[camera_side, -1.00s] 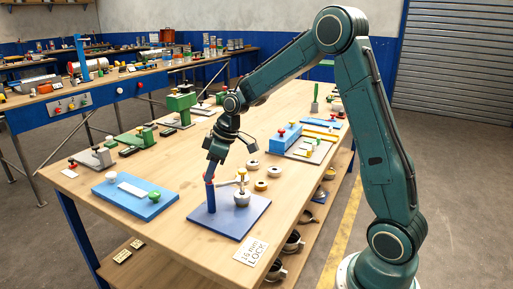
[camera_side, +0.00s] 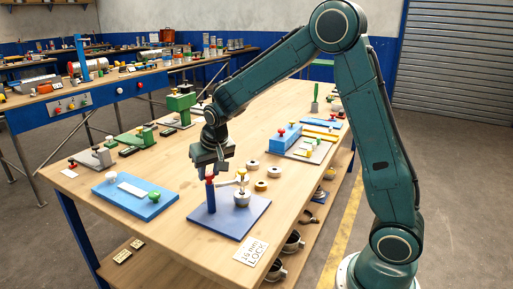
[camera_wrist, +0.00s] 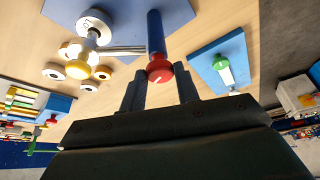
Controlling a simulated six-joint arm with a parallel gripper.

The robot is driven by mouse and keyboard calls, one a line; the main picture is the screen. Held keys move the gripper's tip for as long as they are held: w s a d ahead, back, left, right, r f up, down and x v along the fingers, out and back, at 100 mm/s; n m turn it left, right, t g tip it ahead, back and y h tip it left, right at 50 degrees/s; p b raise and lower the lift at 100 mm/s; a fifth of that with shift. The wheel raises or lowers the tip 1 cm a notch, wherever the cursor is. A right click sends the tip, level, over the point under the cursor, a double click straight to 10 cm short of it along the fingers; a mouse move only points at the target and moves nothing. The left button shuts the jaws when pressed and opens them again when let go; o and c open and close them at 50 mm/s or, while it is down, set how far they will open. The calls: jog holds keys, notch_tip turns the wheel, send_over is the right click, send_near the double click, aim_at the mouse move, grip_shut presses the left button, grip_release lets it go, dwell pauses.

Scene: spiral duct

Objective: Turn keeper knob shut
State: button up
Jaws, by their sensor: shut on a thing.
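A red knob (camera_side: 210,179) tops an upright blue post (camera_side: 211,199) on a blue base plate (camera_side: 246,219). In the wrist view the red knob (camera_wrist: 159,72) has a pale line on its top. My gripper (camera_wrist: 159,88) has one finger on each side of the knob and is shut on it, though the finger contact is hard to see. In the side view my gripper (camera_side: 211,170) points down over the post. A metal fitting with a yellow knob (camera_side: 242,172) and a silver round base (camera_side: 242,199) stands on the same plate, right of the post.
A blue plate with a white strip and a green knob (camera_side: 154,196) lies to the left. A label card reading "LOCK" (camera_side: 250,251) lies at the table's front edge. A blue block (camera_side: 286,137) stands further back.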

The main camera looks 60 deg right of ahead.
jog(key=m, duration=0.1)
jog(key=m+h, duration=0.1)
jog(key=m, duration=0.1)
jog(key=shift+w+a+r+m+g, duration=0.1)
jog(key=shift+w+m+g, duration=0.05)
jog(key=shift+m+g, duration=0.2)
dwell(0.3)
jog(key=o, duration=1)
jog(key=shift+c, duration=0.2)
jog(key=v, duration=1.3)
jog(key=shift+a+r, duration=0.2)
jog(key=shift+r, duration=0.15)
